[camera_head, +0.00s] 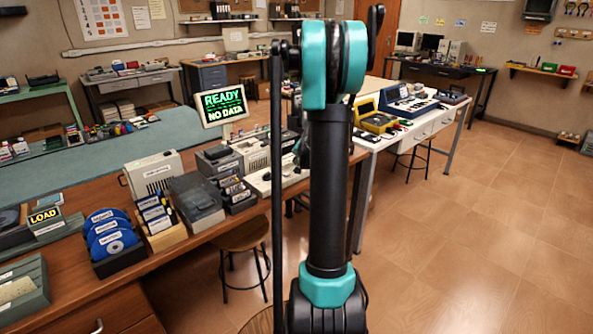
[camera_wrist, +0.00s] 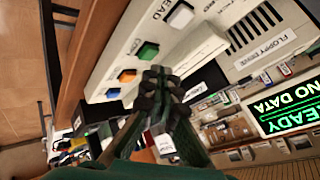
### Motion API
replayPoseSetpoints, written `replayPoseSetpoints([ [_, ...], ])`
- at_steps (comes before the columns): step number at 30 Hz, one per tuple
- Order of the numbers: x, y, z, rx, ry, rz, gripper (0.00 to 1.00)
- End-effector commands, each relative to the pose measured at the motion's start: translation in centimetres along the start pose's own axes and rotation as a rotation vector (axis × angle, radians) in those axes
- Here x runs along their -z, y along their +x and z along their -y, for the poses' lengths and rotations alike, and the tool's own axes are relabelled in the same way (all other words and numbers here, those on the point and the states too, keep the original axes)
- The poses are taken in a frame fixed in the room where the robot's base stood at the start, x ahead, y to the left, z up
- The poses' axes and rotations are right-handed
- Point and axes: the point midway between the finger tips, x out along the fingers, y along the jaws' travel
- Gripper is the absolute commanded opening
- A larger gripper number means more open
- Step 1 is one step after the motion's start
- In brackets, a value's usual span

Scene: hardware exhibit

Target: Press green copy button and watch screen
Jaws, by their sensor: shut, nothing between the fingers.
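In the wrist view, the green button (camera_wrist: 147,50) sits on a beige device panel (camera_wrist: 150,20), in a row between a white button (camera_wrist: 180,15) and an orange button (camera_wrist: 127,75). A blue button (camera_wrist: 113,93) is at the row's end. My gripper (camera_wrist: 160,76) is shut and empty, its tips just below the green button in the picture; I cannot tell whether they touch the panel. The screen (camera_head: 222,104) shows green text, "READY" and "NO DATA".
Blue discs (camera_head: 110,235) in a holder and a grey box (camera_head: 196,200) stand on the wooden bench. A beige floppy drive (camera_wrist: 262,30) adjoins the buttons. A stool (camera_head: 245,236) stands by the bench. The tiled floor (camera_head: 480,240) at right is clear.

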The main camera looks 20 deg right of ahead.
Motion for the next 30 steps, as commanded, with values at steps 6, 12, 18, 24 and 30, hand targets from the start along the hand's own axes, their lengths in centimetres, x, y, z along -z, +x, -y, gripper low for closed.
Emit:
replayPoseSetpoints([
  [6, -0.31, 0.47, -0.32, 0.000, 0.000, 0.000, 0.00],
  [12, -0.39, 0.55, -0.39, 0.000, 0.000, 0.000, 0.00],
  [18, -0.40, 0.56, -0.40, 0.000, 0.000, 0.000, 0.00],
  [24, -0.48, 0.66, -0.48, 0.000, 0.000, 0.000, 0.00],
  [30, -0.60, 0.81, -0.59, 0.000, 0.000, 0.000, 0.00],
])
